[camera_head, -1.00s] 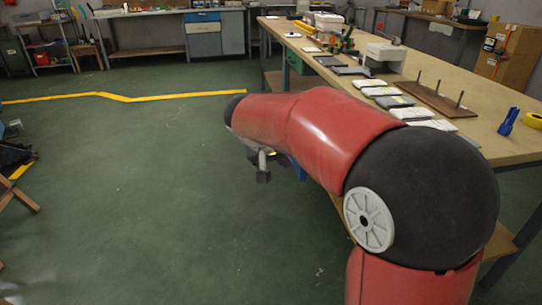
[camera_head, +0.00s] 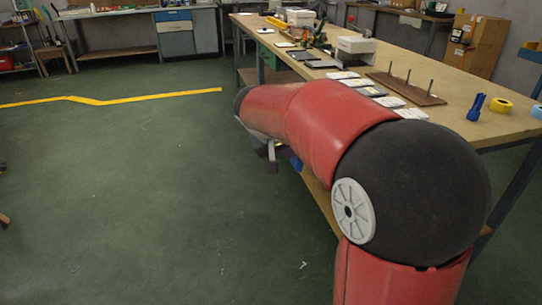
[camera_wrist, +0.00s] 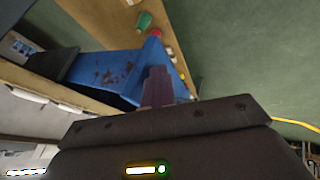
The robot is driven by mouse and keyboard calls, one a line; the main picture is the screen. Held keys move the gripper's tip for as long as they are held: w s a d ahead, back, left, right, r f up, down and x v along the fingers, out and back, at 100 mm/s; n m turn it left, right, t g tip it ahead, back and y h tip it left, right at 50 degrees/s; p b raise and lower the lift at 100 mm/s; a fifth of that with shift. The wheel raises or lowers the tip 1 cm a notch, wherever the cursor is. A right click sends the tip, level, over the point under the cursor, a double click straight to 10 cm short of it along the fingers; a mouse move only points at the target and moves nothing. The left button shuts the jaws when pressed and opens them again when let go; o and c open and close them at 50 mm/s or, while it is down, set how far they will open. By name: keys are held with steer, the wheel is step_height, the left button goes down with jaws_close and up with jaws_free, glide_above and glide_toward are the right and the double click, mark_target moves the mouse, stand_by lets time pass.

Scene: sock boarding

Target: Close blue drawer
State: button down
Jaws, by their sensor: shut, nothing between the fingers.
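A blue drawer (camera_wrist: 105,72) with dark worn patches fills the upper left of the wrist view, beside a pale wooden board. A dark gap shows along its lower edge. In the head view a small bit of blue (camera_head: 295,162) shows beneath the workbench, mostly hidden by my arm. My gripper (camera_wrist: 158,88) is shut and empty, with its fingers in front of the blue drawer in the wrist view; I cannot tell whether they touch it. In the head view my gripper (camera_head: 271,158) is partly hidden below my forearm, beside the bench.
The long workbench (camera_head: 478,125) runs along the right, with pale flat items, a brown peg board (camera_head: 408,88) and yellow tape on top. A far cabinet also has a blue front (camera_head: 173,15). A green object (camera_wrist: 143,21) is in the wrist view. Open floor lies left.

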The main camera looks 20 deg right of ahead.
steer(key=d, duration=1.5)
steer(key=shift+d, duration=0.25)
steer(key=shift+a, duration=0.1)
